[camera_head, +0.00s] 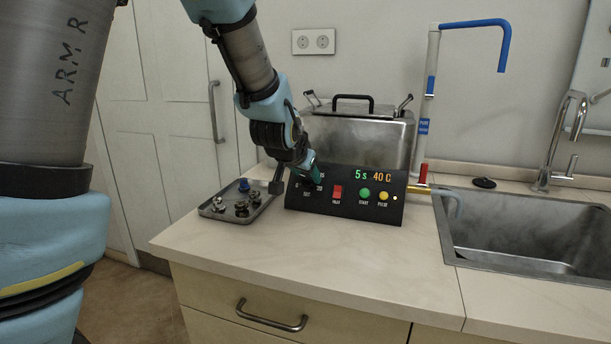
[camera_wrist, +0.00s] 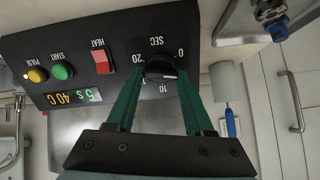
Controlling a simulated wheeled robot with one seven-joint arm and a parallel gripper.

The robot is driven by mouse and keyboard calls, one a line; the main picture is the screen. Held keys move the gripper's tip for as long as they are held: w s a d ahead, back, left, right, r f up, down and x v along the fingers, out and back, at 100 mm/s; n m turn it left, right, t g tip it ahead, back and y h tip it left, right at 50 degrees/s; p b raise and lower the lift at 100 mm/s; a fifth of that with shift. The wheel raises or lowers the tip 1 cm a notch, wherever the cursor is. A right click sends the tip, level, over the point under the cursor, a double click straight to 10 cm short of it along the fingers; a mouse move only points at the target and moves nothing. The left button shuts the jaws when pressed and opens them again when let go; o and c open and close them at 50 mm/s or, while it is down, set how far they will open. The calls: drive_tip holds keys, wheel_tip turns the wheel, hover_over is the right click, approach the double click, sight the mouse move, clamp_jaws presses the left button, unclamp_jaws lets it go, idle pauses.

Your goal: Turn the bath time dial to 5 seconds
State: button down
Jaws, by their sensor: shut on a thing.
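The black control panel (camera_head: 345,212) stands on the counter, and its display (camera_head: 372,176) reads "5 s" and "40 C". The bath time dial (camera_wrist: 160,70) is a black knob with a scale marked SEC, seen in the wrist view with 0, 10 and 20 legible. My gripper (camera_wrist: 160,76) has its green fingers on either side of the dial and is shut on it. In the head view my gripper (camera_head: 308,180) covers most of the dial at the panel's left end.
The panel also bears a red heat switch (camera_head: 337,192), a green start button (camera_head: 365,193) and a yellow pulse button (camera_head: 383,195). A metal tray (camera_head: 218,212) with small parts lies left. A steel bath (camera_head: 375,140) stands behind, and a sink (camera_head: 520,225) is right.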

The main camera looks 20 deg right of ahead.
drive_tip(key=shift+m, duration=1.6)
drive_tip(key=shift+c, duration=1.4)
unclamp_jaws()
drive_tip(key=shift+s+r, duration=0.1)
drive_tip(key=shift+s, duration=0.05)
drive_tip(key=p+v, duration=0.4)
drive_tip(key=v, duration=0.6)
drive_tip(key=shift+s+p, duration=0.25)
drive_tip(key=shift+p, duration=0.1)
drive_tip(key=shift+a+r, duration=0.1)
